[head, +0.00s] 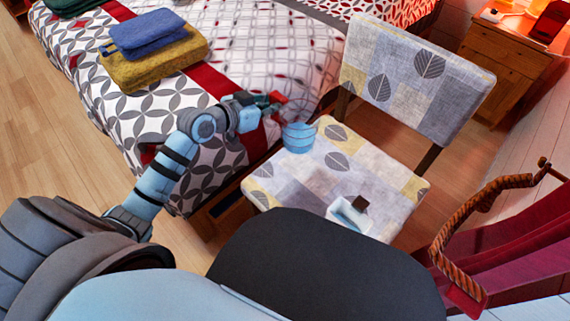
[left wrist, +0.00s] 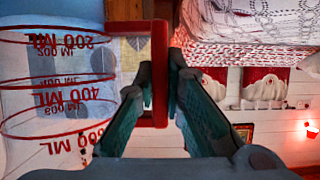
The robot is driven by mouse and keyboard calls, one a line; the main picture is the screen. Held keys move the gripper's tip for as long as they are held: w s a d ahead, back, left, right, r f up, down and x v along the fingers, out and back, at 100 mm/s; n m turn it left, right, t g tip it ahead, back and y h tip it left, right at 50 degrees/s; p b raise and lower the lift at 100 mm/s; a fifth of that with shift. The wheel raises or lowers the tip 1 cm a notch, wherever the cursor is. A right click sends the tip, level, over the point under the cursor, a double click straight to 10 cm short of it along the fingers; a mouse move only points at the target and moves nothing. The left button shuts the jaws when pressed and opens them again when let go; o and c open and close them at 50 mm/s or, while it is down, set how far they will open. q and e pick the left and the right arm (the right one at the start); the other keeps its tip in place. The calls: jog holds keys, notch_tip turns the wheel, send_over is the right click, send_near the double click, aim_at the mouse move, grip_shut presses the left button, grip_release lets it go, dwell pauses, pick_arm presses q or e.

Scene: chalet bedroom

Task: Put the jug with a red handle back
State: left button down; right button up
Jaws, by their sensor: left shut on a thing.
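The clear, bluish measuring jug (head: 298,138) shows at the left part of the chair seat (head: 330,165) in the head view. In the left wrist view the jug (left wrist: 60,95) fills the left side, with red rings and upside-down red ML markings. Its red handle (left wrist: 160,60) stands between my left fingers. My left gripper (head: 268,103) is shut on the handle, with the jug beside the fingers. Whether the jug's bottom touches the seat cannot be told. My right gripper is not in view.
A small pale object with a dark top (head: 350,214) is at the seat's near side. The patterned bed (head: 240,60) with folded towels (head: 150,60) is at the left. A wooden nightstand (head: 510,55) is back right. A rope-tied red curtain (head: 500,255) hangs at the right.

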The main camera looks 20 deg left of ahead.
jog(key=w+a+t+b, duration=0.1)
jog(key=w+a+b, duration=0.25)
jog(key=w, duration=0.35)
pick_arm(q)
notch_tip(320, 180, down, 16)
jog(key=b, duration=0.4)
jog(key=shift+r, duration=0.2)
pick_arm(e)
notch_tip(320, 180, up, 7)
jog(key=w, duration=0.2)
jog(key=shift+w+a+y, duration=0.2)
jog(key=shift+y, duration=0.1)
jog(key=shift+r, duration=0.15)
pick_arm(q)
jog(key=c, duration=2)
grip_release()
jog(key=shift+s+f, duration=0.1)
jog(key=shift+f, duration=0.1)
jog(key=shift+c, duration=0.2)
jog(key=o, duration=0.4)
jog(key=shift+c, duration=0.2)
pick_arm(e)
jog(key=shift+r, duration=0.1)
